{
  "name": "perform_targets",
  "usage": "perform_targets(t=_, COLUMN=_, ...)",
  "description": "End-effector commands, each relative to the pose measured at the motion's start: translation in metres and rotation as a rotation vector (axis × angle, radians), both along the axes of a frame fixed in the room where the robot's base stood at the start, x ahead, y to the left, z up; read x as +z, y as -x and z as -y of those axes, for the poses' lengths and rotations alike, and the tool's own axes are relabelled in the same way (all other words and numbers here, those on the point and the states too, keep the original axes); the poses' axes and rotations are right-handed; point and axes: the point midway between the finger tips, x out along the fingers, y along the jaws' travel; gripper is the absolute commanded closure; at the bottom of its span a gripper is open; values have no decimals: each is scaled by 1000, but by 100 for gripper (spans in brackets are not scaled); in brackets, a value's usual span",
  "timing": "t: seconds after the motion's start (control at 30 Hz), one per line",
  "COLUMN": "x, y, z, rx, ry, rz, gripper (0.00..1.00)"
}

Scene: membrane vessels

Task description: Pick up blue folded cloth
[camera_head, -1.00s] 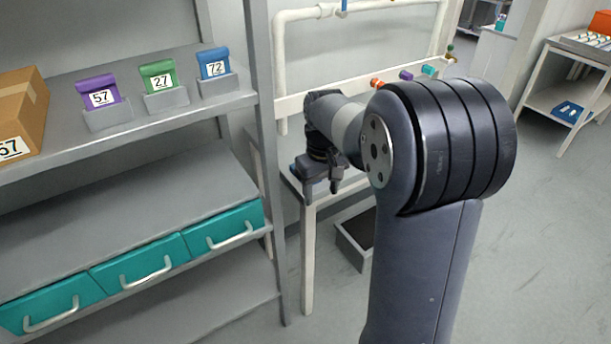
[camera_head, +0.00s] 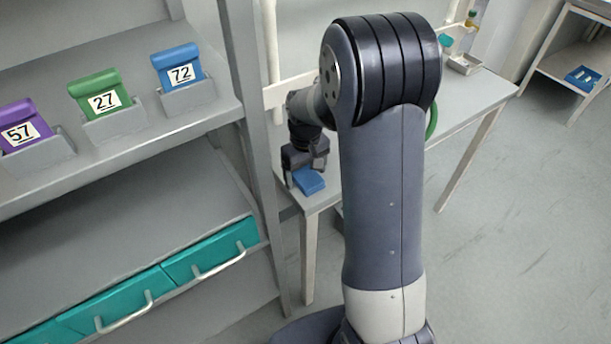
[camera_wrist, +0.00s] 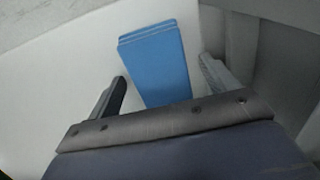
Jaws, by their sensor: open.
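The blue folded cloth (camera_head: 308,181) lies flat on the near left corner of the white table (camera_head: 465,100) in the head view. It also shows in the wrist view (camera_wrist: 157,62) as a layered blue block on a pale surface. My gripper (camera_head: 306,176) is just above and beside the cloth. In the wrist view my gripper (camera_wrist: 164,82) is open, with one finger on each side of the cloth and gaps between fingers and cloth. The near end of the cloth is hidden behind the gripper body.
A grey shelf (camera_head: 190,125) with purple, green and blue numbered holders (camera_head: 180,72) stands left of the table, its upright post (camera_head: 250,110) close to my gripper. Teal drawers (camera_head: 200,262) sit below. A small tray (camera_head: 464,64) is at the table's far end. Open floor lies right.

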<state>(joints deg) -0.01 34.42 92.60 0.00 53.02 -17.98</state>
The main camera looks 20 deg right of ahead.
Motion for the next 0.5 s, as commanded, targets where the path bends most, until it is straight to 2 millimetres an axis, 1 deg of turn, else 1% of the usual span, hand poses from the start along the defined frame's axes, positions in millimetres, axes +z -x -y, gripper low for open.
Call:
perform_targets(t=0.1, x=0, y=0, z=0, rx=0, ry=0, rz=0, gripper=19)
perform_targets(t=0.5, x=1, y=0, z=0, rx=0, ry=0, rz=1, gripper=52)
